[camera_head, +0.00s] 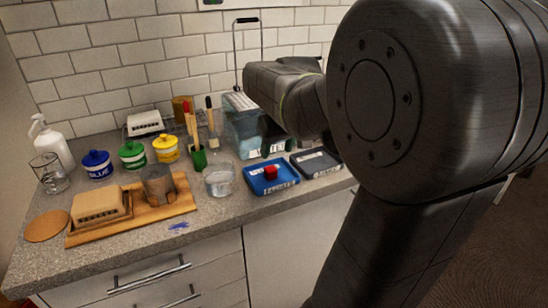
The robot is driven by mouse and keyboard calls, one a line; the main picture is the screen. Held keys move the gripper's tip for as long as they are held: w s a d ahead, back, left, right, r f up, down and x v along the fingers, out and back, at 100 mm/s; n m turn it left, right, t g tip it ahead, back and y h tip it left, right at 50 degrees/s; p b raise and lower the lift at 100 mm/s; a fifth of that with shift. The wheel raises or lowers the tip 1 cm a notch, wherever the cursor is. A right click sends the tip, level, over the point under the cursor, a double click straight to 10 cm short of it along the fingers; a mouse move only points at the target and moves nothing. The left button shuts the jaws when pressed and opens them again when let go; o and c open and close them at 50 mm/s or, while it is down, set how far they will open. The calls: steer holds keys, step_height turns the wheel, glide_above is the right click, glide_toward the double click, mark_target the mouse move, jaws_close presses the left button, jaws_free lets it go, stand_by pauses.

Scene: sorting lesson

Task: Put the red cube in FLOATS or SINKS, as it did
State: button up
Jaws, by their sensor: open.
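The red cube (271,172) lies in the blue tray (256,189) on the counter. A dark grey tray (333,167) stands just right of the blue one and looks empty. Both trays carry pale labels, too small to read surely. My gripper (277,148) is open, behind and above the red cube and apart from it, in front of the clear tank (238,139). My arm hides part of the tank and the back of the counter.
A glass bowl of water (219,183) stands left of the blue tray. Further left are a green cup (198,160) with brushes, several lidded pots (131,155), a wooden board (150,213) and a glass beaker (50,175). The front counter strip is mostly clear.

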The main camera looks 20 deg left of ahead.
mark_target(271, 169)
steer(key=v, duration=0.2)
steer(key=shift+d+r, duration=0.1)
steer(key=shift+r, duration=0.3)
steer(key=shift+f, duration=0.15)
steer(key=b+x, duration=0.1)
steer(key=x, duration=1)
steer(key=shift+f, duration=0.4)
steer(key=shift+w+a+r, duration=0.1)
steer(key=shift+a+r, duration=0.1)
steer(key=shift+a, duration=0.05)
steer(key=shift+r, duration=1.6)
